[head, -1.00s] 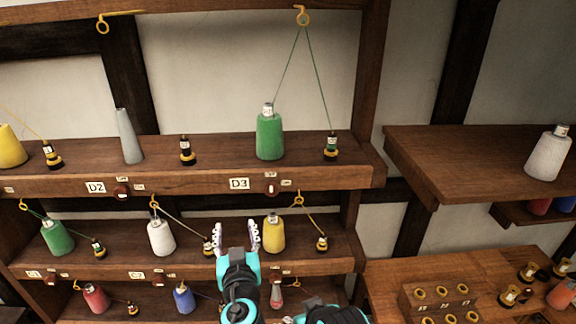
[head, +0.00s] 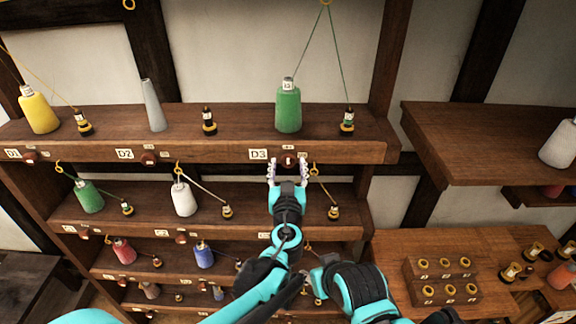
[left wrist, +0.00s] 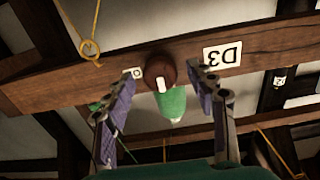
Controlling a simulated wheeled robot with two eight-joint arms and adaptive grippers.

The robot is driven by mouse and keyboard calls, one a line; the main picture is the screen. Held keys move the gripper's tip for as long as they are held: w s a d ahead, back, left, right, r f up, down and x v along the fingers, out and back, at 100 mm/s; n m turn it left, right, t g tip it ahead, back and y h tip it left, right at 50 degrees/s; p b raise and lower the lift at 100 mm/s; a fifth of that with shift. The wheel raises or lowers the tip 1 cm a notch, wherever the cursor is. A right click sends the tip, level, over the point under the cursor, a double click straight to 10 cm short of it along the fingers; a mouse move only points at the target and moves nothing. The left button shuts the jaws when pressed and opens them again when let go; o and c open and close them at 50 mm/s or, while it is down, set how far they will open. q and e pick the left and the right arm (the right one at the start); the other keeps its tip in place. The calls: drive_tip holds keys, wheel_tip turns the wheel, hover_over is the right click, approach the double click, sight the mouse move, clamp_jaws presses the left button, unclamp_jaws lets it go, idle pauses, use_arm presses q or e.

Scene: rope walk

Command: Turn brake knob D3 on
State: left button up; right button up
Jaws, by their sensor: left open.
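The D3 brake knob (head: 289,161) is a dark round knob on the front edge of the top shelf, just right of the D3 label (head: 259,154). In the left wrist view the knob (left wrist: 160,70) bears a white mark, with a small O tag (left wrist: 133,73) beside it and the D3 label (left wrist: 222,55) on the other side. My left gripper (head: 287,170) is open just in front of the knob. In the left wrist view its fingers (left wrist: 160,84) stand apart on either side of the knob, and I see no clear contact. My right gripper does not show.
A green cone (head: 288,108) and a small bobbin (head: 347,121) stand on the top shelf above the knob. Lower shelves hold more cones, bobbins and yellow thread rings (head: 314,171). A wooden bench with a bobbin block (head: 440,280) is at the lower right.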

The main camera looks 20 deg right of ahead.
use_arm(q)
drive_tip(key=shift+c, duration=0.4)
drive_tip(key=c, duration=1.1)
drive_tip(key=m+b, duration=0.3)
drive_tip(key=m, duration=0.1)
drive_tip(key=shift+f, duration=0.15)
drive_tip(key=m+b, duration=0.2)
drive_tip(key=m, duration=0.2)
drive_tip(key=shift+m, duration=0.3)
drive_tip(key=m+b, duration=0.2)
drive_tip(key=m, duration=0.2)
drive_tip(key=shift+m, duration=0.3)
drive_tip(key=m+b, duration=0.1)
drive_tip(key=m, duration=0.3)
drive_tip(key=shift+m, duration=0.3)
